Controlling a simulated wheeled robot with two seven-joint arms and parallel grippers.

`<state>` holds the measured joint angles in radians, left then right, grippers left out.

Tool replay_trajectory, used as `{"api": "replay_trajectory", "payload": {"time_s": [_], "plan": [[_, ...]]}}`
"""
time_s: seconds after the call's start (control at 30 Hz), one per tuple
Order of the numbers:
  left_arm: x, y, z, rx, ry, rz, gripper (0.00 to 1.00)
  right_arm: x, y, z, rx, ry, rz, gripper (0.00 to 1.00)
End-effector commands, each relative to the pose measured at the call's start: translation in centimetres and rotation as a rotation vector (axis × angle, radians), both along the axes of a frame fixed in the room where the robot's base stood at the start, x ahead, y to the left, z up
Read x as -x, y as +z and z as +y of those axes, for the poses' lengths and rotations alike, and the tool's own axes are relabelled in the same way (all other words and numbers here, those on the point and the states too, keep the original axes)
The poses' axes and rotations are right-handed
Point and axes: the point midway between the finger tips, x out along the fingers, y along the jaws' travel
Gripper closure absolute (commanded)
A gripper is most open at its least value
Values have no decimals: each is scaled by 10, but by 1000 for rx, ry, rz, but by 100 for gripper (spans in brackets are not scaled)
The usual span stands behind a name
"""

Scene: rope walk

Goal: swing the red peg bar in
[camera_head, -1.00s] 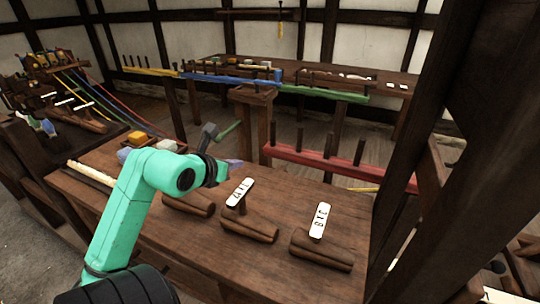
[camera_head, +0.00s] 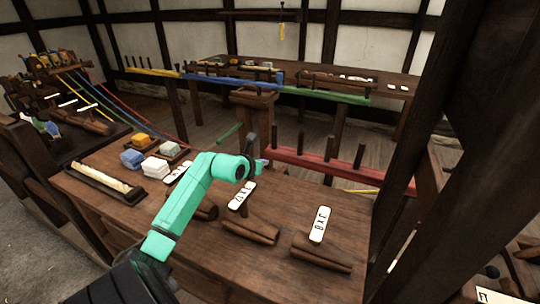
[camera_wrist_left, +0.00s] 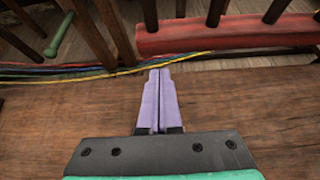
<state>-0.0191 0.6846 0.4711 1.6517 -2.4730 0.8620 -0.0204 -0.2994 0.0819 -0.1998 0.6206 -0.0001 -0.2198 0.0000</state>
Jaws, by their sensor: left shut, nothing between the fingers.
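The red peg bar (camera_head: 345,171) is a long red beam with several dark upright pegs, beyond the table's far right edge. It also shows at the upper right of the left wrist view (camera_wrist_left: 225,36). My left gripper (camera_head: 263,165) is near the bar's left end, over the table's far edge. In the left wrist view its purple fingers (camera_wrist_left: 160,75) are together with nothing between them. Their tips point just left of and short of the bar's end, with a visible gap. My right gripper is not in view.
The wooden table (camera_head: 300,192) holds labelled wooden blocks, including one with a white tag (camera_head: 319,225). Yellow and white bundles lie at its left. A green handle (camera_head: 229,133) sticks out by a post. Blue (camera_head: 225,81) and green (camera_head: 325,93) peg bars stand behind. A dark post rises at right.

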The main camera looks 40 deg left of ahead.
Motion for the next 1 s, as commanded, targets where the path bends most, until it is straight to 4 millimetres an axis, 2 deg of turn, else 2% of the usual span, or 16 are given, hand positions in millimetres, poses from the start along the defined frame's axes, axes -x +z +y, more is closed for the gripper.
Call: {"api": "replay_trajectory", "payload": {"time_s": [0.1, 0.3, 0.43, 0.73, 0.87, 1.0], "plan": [[-22, -12, 7, 4, 2, -3, 100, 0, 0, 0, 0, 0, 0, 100], [-52, -11, 16, 4, 2, -3, 100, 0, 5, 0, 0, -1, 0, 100], [-58, -12, 18, 2, 0, -2, 100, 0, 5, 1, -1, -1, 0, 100], [-59, -13, 19, 1, 0, 0, 100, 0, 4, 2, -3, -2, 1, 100], [-70, -18, 20, 5, -5, -4, 100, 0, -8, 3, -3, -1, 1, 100], [-94, -22, 25, 8, -8, -7, 100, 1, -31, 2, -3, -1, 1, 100]]}}
